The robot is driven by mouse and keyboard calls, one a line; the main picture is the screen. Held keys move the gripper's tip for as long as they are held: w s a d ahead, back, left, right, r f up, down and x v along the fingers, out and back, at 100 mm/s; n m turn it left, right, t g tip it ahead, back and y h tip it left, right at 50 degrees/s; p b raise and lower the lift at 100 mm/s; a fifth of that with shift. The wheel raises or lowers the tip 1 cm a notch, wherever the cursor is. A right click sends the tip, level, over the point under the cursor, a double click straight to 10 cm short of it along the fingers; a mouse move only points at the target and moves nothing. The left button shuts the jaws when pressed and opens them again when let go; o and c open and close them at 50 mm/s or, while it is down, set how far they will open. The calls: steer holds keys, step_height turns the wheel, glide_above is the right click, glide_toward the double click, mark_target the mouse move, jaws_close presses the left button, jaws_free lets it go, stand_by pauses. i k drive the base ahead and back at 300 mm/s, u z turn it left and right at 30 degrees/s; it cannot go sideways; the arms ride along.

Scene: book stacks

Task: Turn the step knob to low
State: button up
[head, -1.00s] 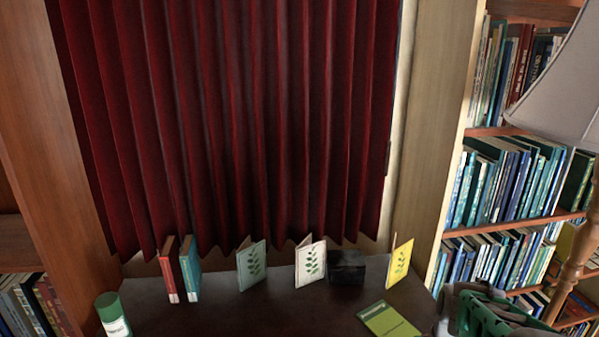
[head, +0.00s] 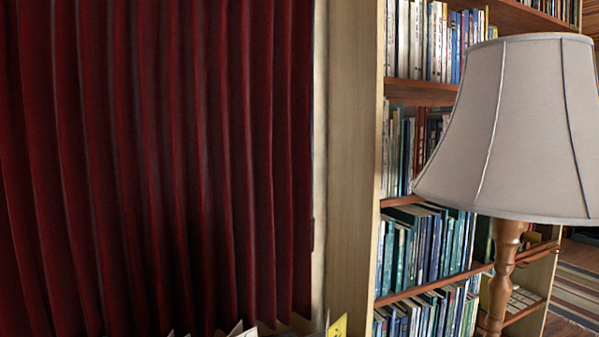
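No step knob shows in the head view. A lamp with a pale grey shade (head: 515,125) and a turned wooden post (head: 502,270) stands at the right, in front of the bookshelf. Any knob on the lamp is hidden or out of the frame. My gripper is not in view.
A dark red curtain (head: 150,160) fills the left half. A bookshelf (head: 395,92) full of books stands right of the pale wooden upright. Tops of cards, one yellow (head: 337,327), show at the bottom edge. A striped rug (head: 580,295) lies on the floor at far right.

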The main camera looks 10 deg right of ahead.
mark_target(530, 237)
steer(key=z, duration=0.55)
steer(key=k, duration=1.3)
steer(key=z, duration=0.4)
steer(key=i, duration=0.95)
steer(key=z, duration=0.25)
